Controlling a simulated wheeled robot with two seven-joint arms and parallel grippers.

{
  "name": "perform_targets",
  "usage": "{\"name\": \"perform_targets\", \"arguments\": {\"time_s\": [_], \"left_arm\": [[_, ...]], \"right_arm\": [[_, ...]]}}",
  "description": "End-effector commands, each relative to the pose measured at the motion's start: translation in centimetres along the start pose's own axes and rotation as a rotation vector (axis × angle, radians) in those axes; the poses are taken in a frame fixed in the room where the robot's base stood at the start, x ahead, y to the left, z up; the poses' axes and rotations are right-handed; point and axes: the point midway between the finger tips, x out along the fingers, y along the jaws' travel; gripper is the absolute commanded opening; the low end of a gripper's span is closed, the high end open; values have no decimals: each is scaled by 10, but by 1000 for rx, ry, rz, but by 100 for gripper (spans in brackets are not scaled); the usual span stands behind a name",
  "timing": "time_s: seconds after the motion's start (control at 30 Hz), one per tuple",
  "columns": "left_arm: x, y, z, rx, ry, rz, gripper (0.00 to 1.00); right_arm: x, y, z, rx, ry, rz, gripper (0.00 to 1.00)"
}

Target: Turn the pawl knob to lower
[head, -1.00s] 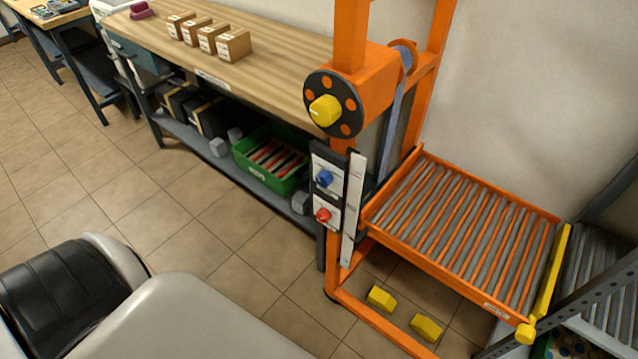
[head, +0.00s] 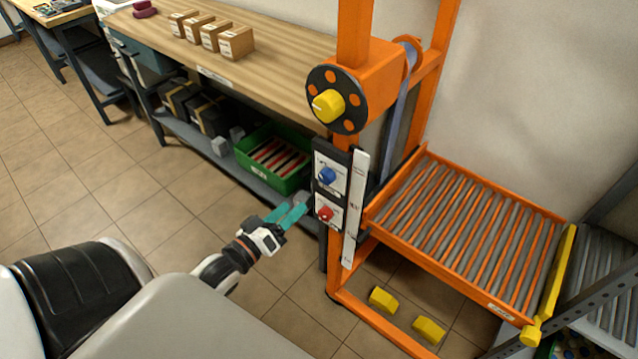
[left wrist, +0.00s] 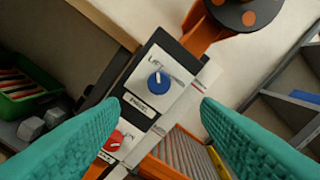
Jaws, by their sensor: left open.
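The blue knob (head: 327,175) sits on the upper white plate of the dark control panel on the orange lift's post. In the left wrist view the blue knob (left wrist: 158,83) shows between my fingers, with a label below it that seems to read PAWL. Small position lettering above it is too blurred to read fully. A red knob (head: 325,213) sits on the plate below. My left gripper (head: 287,213) is open and empty, left of the panel and near the red knob's height in the picture, apart from both knobs. My right gripper is not in view.
The orange lift has a yellow-hubbed wheel (head: 328,106) above the panel and a roller platform (head: 470,235) to the right. A workbench (head: 270,70) with a green crate (head: 255,172) beneath stands behind. Yellow blocks (head: 383,299) lie on the floor. Floor left of the post is clear.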

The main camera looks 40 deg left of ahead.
Motion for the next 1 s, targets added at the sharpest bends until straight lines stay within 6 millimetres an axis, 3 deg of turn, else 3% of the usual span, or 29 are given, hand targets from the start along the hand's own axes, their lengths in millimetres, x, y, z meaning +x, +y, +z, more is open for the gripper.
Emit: {"name": "perform_targets", "arguments": {"time_s": [0.3,0.5,0.7,1.0], "left_arm": [[63,0,1,2,-1,0,57],[95,1,0,2,0,2,57],[109,1,-1,3,1,2,57],[110,1,-1,3,2,3,56]], "right_arm": [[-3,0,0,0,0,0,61],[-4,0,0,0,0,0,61],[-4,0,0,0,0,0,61],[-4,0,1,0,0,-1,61]]}}
